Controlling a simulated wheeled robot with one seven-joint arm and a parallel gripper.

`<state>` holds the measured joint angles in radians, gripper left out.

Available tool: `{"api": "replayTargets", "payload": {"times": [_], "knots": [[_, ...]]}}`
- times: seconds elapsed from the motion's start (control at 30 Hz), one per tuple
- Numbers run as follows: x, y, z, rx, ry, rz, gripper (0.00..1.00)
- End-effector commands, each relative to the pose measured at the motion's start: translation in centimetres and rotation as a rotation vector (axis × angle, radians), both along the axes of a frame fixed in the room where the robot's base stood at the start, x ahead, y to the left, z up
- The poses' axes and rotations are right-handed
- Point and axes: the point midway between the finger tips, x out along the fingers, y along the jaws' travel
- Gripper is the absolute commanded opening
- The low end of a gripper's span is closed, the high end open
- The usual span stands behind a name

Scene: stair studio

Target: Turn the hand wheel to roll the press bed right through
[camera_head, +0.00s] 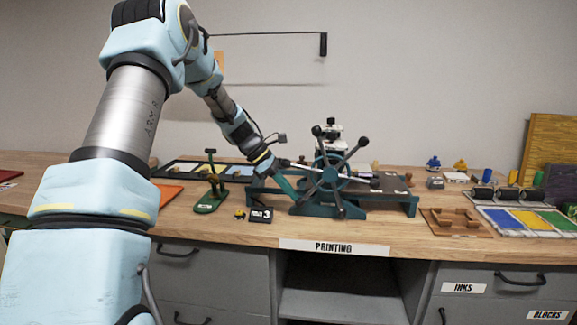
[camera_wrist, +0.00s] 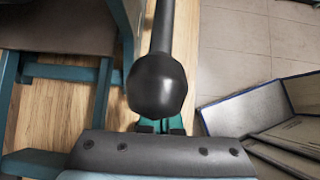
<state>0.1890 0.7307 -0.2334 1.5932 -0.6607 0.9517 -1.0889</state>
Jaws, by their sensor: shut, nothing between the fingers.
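The hand wheel (camera_head: 330,176) stands on the near side of the teal press, with dark spokes ending in round black knobs. The press bed (camera_head: 394,186) is a dark flat plate reaching out to the right of the wheel. My gripper (camera_head: 279,168) is at the wheel's left side, close to the spoke ends; it is shut and empty. In the wrist view one black knob (camera_wrist: 157,85) on its spoke fills the middle, just in front of my gripper (camera_wrist: 161,127). The knob partly hides the fingertips, so I cannot tell whether they touch it.
A small green press (camera_head: 210,182) and a black sign marked 3 (camera_head: 261,215) stand left of the press. A brown wooden block tray (camera_head: 455,221) and coloured ink slabs (camera_head: 527,219) lie to the right. The counter's front edge is close to the wheel.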

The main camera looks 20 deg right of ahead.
Motion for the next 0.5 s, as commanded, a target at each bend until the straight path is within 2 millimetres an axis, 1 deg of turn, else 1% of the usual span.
{"api": "replayTargets", "payload": {"times": [0.03,0.1,0.3,0.5], "knots": [[-0.1,-0.1,-1.2,-0.042,0.024,0.003,0.00],[-0.3,-0.5,-1.8,-0.101,0.052,0.004,0.00],[-0.9,-1.8,-3.3,-0.252,0.121,0.002,0.00],[-1.4,-2.9,-4.2,-0.368,0.175,0.001,0.00]]}}
